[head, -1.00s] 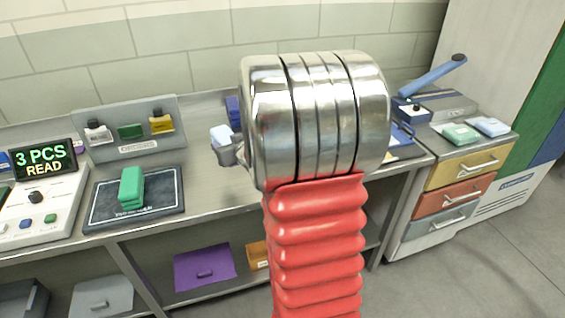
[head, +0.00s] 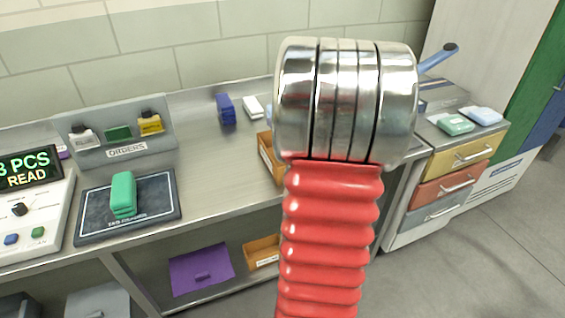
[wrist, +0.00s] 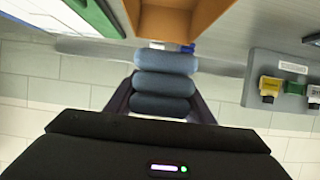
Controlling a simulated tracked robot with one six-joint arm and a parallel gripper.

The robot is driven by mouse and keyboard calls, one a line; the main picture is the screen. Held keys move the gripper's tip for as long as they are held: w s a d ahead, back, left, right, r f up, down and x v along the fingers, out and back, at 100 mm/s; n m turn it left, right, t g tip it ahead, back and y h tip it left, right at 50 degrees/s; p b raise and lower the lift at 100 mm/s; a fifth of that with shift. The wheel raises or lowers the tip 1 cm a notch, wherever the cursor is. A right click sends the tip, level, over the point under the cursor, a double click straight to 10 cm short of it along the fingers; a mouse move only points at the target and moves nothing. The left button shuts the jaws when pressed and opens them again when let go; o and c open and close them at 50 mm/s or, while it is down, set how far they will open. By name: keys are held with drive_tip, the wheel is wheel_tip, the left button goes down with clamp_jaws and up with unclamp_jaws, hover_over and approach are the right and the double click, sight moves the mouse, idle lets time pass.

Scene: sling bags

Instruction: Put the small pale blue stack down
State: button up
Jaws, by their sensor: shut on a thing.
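The small pale blue stack (wrist: 163,104), with several rounded layers, is between the dark fingers of my gripper (wrist: 162,84) in the wrist view. My gripper is shut on it, with a finger at each side. An open orange-brown box (wrist: 180,18) shows just beyond the stack at the top of that view; I cannot tell the gap between them. In the head view my metal arm joint hides the gripper and most of the stack. The same box (head: 267,160) stands on the bench there, partly behind my arm.
A dark blue stack (head: 226,108) and a white stack (head: 252,106) stand on the bench at the back. A green stack (head: 123,195) rests on a dark pad (head: 160,204). An orders rack (head: 120,130) stands behind it. A drawer cabinet (head: 465,155) is at right. Bare bench lies right of the pad.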

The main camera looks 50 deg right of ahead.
wheel_tip(320, 180, down, 6)
drive_tip(key=shift+f, duration=0.15)
idle(0.3)
drive_tip(key=shift+s, duration=0.1)
drive_tip(key=shift+f, duration=1.85)
drive_tip(key=shift+f, duration=0.65)
drive_tip(key=o, duration=0.7)
drive_tip(key=shift+o, duration=0.9)
drive_tip(key=shift+s+f, duration=0.1)
drive_tip(key=shift+f, duration=0.05)
